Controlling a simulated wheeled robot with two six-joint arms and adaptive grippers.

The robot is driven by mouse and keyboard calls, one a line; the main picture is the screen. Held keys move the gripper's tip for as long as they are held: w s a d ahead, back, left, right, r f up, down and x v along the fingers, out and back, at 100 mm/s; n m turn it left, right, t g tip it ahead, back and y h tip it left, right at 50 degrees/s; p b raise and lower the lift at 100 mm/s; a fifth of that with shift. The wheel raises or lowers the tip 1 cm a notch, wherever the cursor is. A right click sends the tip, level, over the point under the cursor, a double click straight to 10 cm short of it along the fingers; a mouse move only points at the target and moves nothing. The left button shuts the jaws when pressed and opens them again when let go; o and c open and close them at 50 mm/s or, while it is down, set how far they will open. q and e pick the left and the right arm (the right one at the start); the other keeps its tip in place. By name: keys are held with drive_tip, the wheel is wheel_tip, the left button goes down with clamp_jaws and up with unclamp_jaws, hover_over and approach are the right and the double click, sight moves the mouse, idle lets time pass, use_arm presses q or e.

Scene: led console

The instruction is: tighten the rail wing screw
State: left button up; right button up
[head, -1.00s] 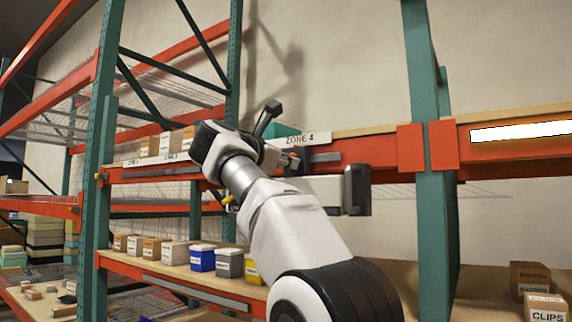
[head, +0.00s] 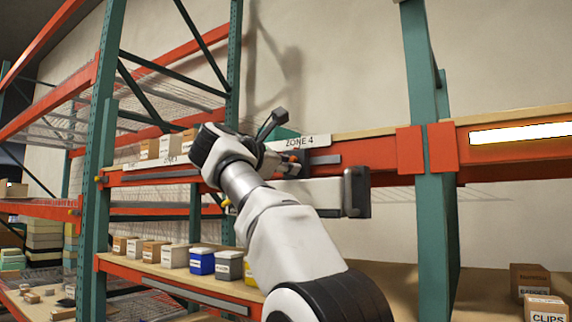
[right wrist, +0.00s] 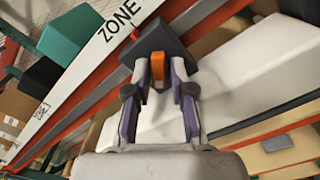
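The rail wing screw is a small orange wing (right wrist: 157,68) at a dark grey block (right wrist: 160,48) on the red shelf rail (right wrist: 85,75). In the head view the orange wing (head: 293,159) shows faintly below the ZONE 4 label, partly covered by my gripper. My right gripper (right wrist: 158,82) has its two purple-lined fingers on either side of the wing, with narrow gaps visible between wing and fingers. In the head view the right gripper (head: 280,162) is at the rail, mostly hidden by my wrist. My left gripper is in neither view.
A white box with a dark end (head: 356,191) sits just below the rail. The ZONE 4 label (head: 305,142) and a teal box (head: 283,132) are above it. A green upright (head: 432,215) stands to the right, near a lit strip (head: 520,133). Boxes line the lower shelf.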

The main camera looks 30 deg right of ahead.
drive_tip(key=v, duration=1.2)
drive_tip(key=shift+d, duration=0.1)
drive_tip(key=shift+s, duration=0.1)
